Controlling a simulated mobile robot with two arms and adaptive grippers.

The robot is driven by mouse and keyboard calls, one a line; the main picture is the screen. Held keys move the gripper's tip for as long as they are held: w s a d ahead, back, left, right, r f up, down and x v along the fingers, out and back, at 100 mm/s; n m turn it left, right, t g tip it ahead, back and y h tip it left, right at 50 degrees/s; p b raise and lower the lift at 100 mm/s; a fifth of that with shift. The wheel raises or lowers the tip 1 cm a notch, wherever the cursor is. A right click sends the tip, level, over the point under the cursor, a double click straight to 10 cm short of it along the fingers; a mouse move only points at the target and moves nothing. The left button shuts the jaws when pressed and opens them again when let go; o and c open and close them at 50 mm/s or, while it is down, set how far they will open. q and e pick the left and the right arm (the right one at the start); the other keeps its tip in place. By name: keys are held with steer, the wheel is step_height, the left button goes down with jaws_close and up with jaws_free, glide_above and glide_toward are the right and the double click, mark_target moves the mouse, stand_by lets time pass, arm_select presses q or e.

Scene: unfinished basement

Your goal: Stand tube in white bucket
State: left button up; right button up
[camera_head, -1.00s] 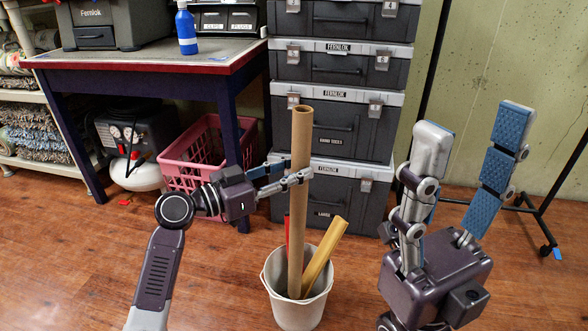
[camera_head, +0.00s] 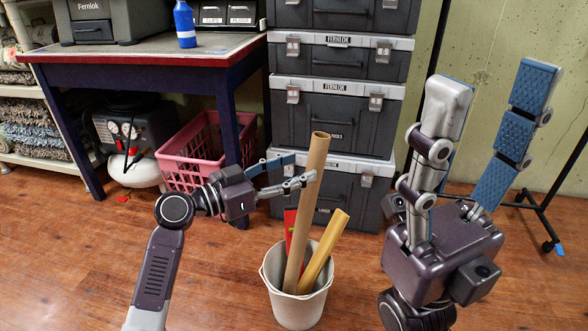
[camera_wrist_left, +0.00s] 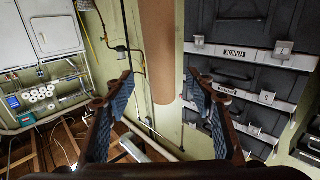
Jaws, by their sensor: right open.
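The tall brown cardboard tube (camera_head: 308,200) stands in the white bucket (camera_head: 298,305), tilted with its open top to the right. Its lower end is hidden inside the bucket. A shorter yellow tube (camera_head: 325,250) and a red item (camera_head: 290,230) also lean in the bucket. My left gripper (camera_head: 304,167) is open, its fingertips close beside the tall tube's upper part. In the left wrist view the tube (camera_wrist_left: 160,50) shows between the spread fingers, with gaps on both sides. My right gripper (camera_head: 494,88) is open and empty at the right, fingers pointing up.
Stacked dark tool cases (camera_head: 335,115) stand behind the bucket. A workbench (camera_head: 130,55) with a blue bottle (camera_head: 185,25) is at the left, with a pink crate (camera_head: 195,160) below. A black stand (camera_head: 545,215) is at the far right. Wooden floor around the bucket is clear.

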arm_select(q)
steer(key=shift+s+a+f, duration=0.1)
steer(key=shift+s+a, duration=0.1)
steer(key=shift+a, duration=0.3)
steer(key=v, duration=1.1)
stand_by(0.3)
